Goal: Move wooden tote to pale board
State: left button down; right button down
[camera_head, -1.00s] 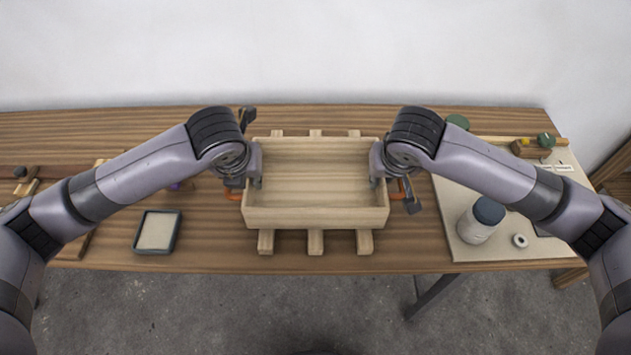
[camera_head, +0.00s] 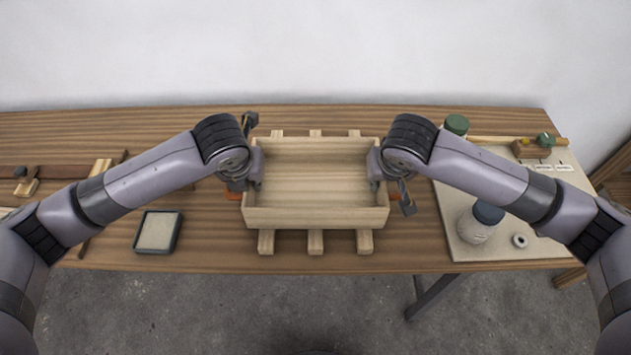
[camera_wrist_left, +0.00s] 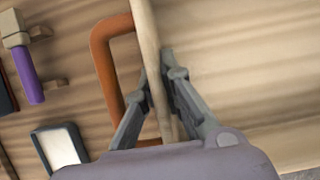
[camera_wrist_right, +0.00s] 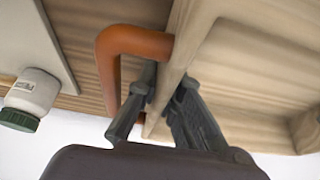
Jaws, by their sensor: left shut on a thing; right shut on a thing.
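The wooden tote (camera_head: 315,217) is an open, empty light-wood box in the middle of the head view, with orange handles at its ends. It is level over pale slats (camera_head: 315,242); I cannot tell whether it touches them. My left gripper (camera_head: 254,172) is shut on the tote's left end wall, beside the orange handle (camera_wrist_left: 115,70). My right gripper (camera_head: 377,172) is shut on the right end wall, beside the other handle (camera_wrist_right: 130,45). The pale board (camera_head: 452,215) lies to the right of the tote, partly hidden by my right arm.
On the pale board stand a dark-lidded white jar (camera_head: 480,222) and a small white ring (camera_head: 520,240). A green-lidded jar (camera_head: 456,125) and a wooden block (camera_head: 530,150) are at the back right. A shallow dark tray (camera_head: 157,232) lies left on the bench.

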pick_arm(q)
jog(key=shift+r, duration=0.1)
pick_arm(e)
jog(key=shift+r, duration=0.1)
dwell(0.6)
